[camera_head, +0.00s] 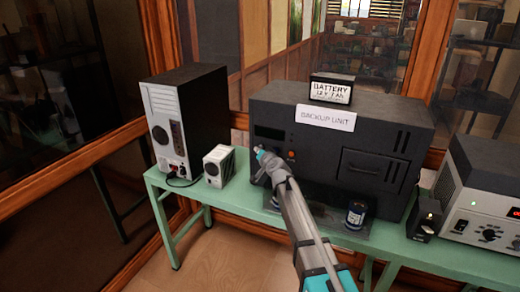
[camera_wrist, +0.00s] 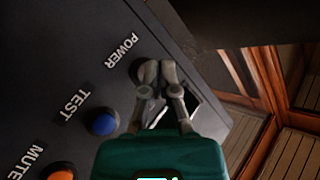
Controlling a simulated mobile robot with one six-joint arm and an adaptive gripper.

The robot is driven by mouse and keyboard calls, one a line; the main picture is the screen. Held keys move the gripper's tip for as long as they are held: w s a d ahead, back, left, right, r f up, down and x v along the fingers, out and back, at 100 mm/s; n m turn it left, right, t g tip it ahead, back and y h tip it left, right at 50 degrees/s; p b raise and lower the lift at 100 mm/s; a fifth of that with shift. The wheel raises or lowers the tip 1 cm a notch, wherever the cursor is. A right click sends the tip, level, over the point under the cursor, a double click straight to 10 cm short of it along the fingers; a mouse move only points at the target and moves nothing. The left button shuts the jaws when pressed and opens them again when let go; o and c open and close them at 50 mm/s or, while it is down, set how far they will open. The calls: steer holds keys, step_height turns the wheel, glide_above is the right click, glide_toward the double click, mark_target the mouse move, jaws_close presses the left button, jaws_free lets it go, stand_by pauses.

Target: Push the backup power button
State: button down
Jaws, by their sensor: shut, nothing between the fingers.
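The backup unit (camera_head: 330,205) is a large black box on a green table, with a "BACKUP UNIT" label (camera_head: 325,118). In the wrist view its panel (camera_wrist: 75,40) carries the words POWER (camera_wrist: 122,50), TEST (camera_wrist: 75,104) and MUTE. A blue button (camera_wrist: 103,122) is by TEST and an orange button (camera_wrist: 62,173) by MUTE. My gripper (camera_wrist: 157,72) is shut and empty, with its fingertips beside the word POWER. The fingers cover the spot where a power button could be, so I cannot tell if they touch one. In the head view my gripper (camera_head: 262,156) is at the unit's left front.
A computer tower (camera_head: 185,118) and a small white box (camera_head: 219,165) stand left on the green table (camera_head: 240,195).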

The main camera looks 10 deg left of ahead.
steer(key=shift+w+d, duration=0.1)
steer(key=shift+w, duration=0.4)
stand_by(0.5)
steer(key=shift+s, duration=0.55)
stand_by(0.4)
steer(key=s+a, duration=0.1)
steer(key=s, duration=0.5)
steer(key=shift+a, duration=0.2)
stand_by(1.6)
steer(key=s+d+f+n+g+h, duration=0.15)
steer(key=s+d+f+g, duration=0.35)
steer(key=d, duration=0.5)
steer(key=s+d+f+n+g+h, duration=0.1)
steer(key=s+d+f+g+h, duration=0.15)
steer(key=s+d+f, duration=0.65)
steer(key=s+d+f+m+g+h, duration=0.1)
steer(key=s+d+g+h, duration=0.1)
steer(key=s+d, duration=0.5)
steer(key=s+d+f+m+g+h, duration=0.1)
steer(key=s+d+g+h, duration=0.2)
steer(key=s+d, duration=0.4)
steer(key=d+g, duration=0.1)
steer(key=d, duration=0.4)
steer(key=shift+s+d, duration=0.35)
steer(key=shift+s, duration=0.05)
